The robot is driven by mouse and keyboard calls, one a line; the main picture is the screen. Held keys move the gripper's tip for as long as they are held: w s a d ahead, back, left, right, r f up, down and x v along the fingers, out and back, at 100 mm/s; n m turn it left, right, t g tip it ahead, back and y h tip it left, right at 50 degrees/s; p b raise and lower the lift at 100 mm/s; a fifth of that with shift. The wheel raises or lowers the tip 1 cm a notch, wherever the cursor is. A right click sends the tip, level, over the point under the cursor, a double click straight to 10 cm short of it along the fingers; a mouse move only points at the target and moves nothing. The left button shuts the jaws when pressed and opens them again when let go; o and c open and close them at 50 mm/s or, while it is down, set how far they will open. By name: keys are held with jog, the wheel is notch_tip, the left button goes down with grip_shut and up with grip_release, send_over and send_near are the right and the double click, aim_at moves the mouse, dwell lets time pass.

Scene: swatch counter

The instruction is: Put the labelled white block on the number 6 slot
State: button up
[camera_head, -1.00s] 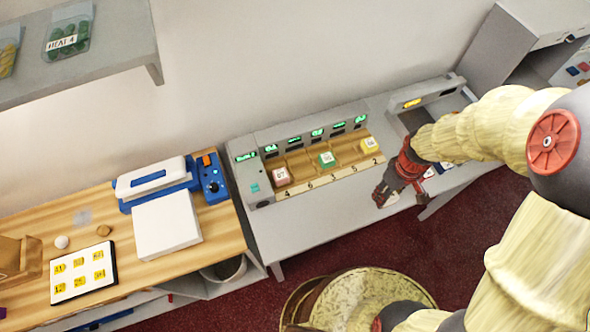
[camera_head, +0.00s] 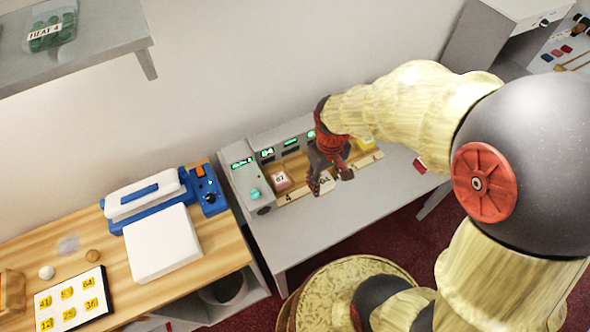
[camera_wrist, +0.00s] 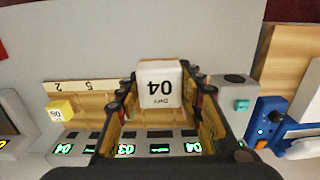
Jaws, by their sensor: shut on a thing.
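The labelled white block (camera_head: 325,182) is between the fingers of my gripper (camera_head: 331,175). In the wrist view the white block (camera_wrist: 159,83) fills the gap between both fingers, its label facing the camera upside down. My gripper is shut on it, near the front edge of the slotted wooden rack (camera_head: 297,166), by the left-hand slots. I cannot tell whether the block touches the rack. The number 6 label is hidden by the gripper and block.
A yellow block (camera_head: 367,143) sits in the number 2 slot; it also shows in the wrist view (camera_wrist: 60,111). A grey console with green displays (camera_head: 268,153) rises behind the rack. The grey counter front (camera_head: 310,230) is clear. A wooden bench (camera_head: 222,240) stands left.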

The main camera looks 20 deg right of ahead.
jog(key=w+f+b, duration=0.1)
jog(key=w+f, duration=0.3)
jog(key=w, duration=0.4)
jog(key=b, duration=0.2)
send_over(303, 174)
jog(key=f, duration=0.5)
jog(key=shift+s+f, duration=0.15)
jog(key=shift+s, duration=0.05)
jog(key=shift+w+f+b, duration=0.15)
jog(key=shift+f, duration=0.75)
jog(key=shift+w+f+b, duration=0.1)
jog(key=shift+f+b, duration=0.05)
jog(key=shift+f, duration=0.7)
jog(key=shift+f, duration=0.1)
jog(key=o, duration=1.1)
jog(key=shift+o, duration=0.2)
